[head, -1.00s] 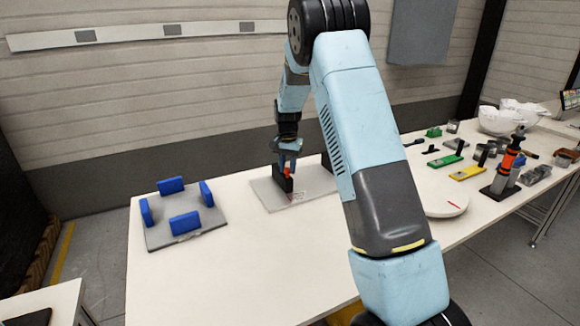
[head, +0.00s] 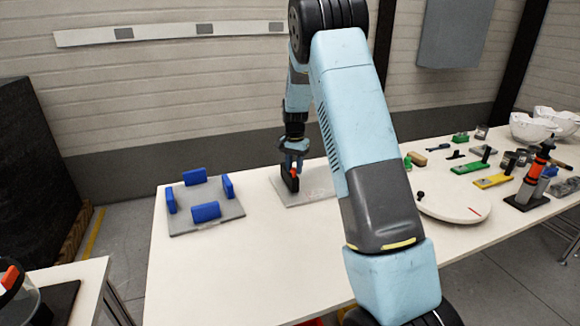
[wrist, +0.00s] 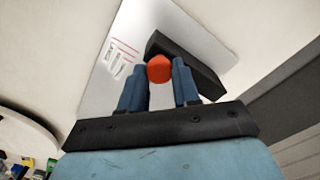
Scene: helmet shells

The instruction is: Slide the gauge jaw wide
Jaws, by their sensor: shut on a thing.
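The gauge jaw (head: 288,182) is an upright black block with an orange-red knob (head: 294,172). It stands near the left edge of a flat grey plate (head: 312,198) on the white table. My gripper (head: 293,160) points down over this jaw and is shut on its knob. In the wrist view the two blue fingers of my gripper (wrist: 158,82) sit on either side of the knob (wrist: 159,68). The black jaw block (wrist: 195,67) lies just beyond, and red and dark marks (wrist: 120,58) show on the plate.
Left of the plate stands a grey board (head: 187,221) with several blue blocks. To the right are a white round disc (head: 455,200), a green tool (head: 470,167), a yellow tool (head: 494,180) and an orange-black upright tool (head: 532,175). White shells (head: 533,128) lie far right. The table's front is clear.

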